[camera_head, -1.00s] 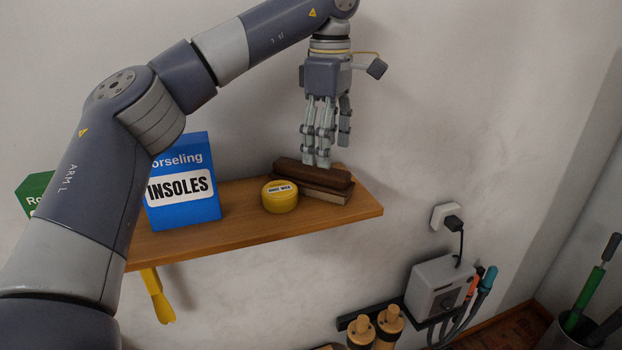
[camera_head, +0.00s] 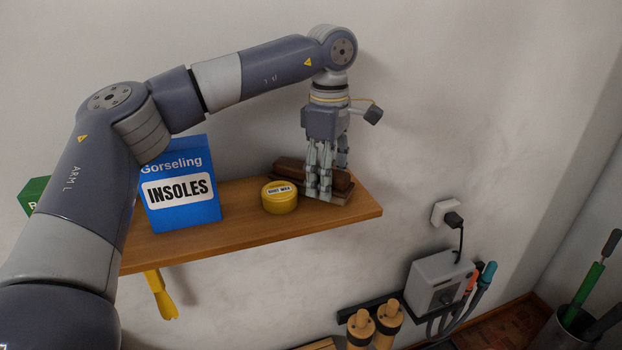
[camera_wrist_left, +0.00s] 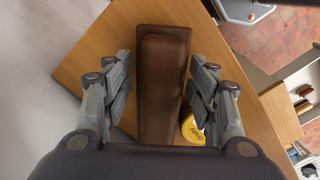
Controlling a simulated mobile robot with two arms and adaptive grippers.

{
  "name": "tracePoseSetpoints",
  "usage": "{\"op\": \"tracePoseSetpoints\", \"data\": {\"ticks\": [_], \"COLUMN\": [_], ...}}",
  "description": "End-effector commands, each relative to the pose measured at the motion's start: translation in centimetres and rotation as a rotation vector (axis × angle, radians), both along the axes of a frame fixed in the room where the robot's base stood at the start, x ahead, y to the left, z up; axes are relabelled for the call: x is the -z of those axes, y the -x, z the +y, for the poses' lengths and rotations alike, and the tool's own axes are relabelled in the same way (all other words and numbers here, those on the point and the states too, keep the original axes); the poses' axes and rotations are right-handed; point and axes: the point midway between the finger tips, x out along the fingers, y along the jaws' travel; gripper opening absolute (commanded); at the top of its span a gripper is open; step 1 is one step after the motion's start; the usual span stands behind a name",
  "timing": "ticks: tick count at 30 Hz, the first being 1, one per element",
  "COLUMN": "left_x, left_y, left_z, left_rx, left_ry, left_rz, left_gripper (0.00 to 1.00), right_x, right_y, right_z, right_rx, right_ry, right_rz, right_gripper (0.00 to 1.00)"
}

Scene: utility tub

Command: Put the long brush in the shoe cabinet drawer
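The long brush (camera_head: 287,166) has a dark brown wooden back and lies on the wooden wall shelf (camera_head: 240,229) near its right end. My left gripper (camera_head: 326,195) points down over the brush in the head view and hides part of it. In the left wrist view the brush (camera_wrist_left: 163,80) runs lengthwise between the two sides of my left gripper (camera_wrist_left: 162,92). The fingers are apart, with a gap on each side of the brush. My right gripper is not in view. I do not make out the shoe cabinet drawer for certain.
A round yellow wax tin (camera_head: 279,198) stands close to the left of the brush. A blue insoles box (camera_head: 182,195) stands farther left on the shelf. A grey wall unit (camera_head: 438,281) with hoses is below right. The wall above the shelf's right end is clear.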

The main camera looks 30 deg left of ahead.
Motion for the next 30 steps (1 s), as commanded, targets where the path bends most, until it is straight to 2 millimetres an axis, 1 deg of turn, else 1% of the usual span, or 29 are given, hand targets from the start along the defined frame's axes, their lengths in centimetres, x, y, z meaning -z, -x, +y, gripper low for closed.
{"op": "tracePoseSetpoints", "data": {"ticks": [1, 2, 3, 16, 20, 24, 30], "left_x": [0.0, 0.0, 0.0, -0.4, -1.4, -3.3, -3.4], "left_y": [0.0, 0.0, 0.0, -0.1, -0.1, -0.1, 3.0], "left_z": [0.0, 0.0, 0.0, 0.0, -0.1, -0.1, -1.9], "left_rx": [0.0, 0.0, 0.0, 0.001, 0.001, 0.0, 0.006], "left_ry": [0.0, 0.0, 0.0, 0.0, 0.001, 0.002, 0.0], "left_rz": [0.0, 0.0, 0.0, -0.002, -0.003, -0.004, -0.003], "left_gripper": [0.33, 0.26, 0.17, 0.17, 0.17, 0.17, 0.17], "right_x": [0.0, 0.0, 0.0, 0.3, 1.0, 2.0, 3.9], "right_y": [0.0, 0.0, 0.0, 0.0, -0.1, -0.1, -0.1], "right_z": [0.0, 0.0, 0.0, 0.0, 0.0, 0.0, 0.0], "right_rx": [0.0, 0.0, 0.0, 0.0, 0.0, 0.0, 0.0], "right_ry": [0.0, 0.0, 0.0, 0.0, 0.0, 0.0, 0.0], "right_rz": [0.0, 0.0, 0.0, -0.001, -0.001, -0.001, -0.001], "right_gripper": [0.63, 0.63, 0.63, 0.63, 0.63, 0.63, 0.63]}}
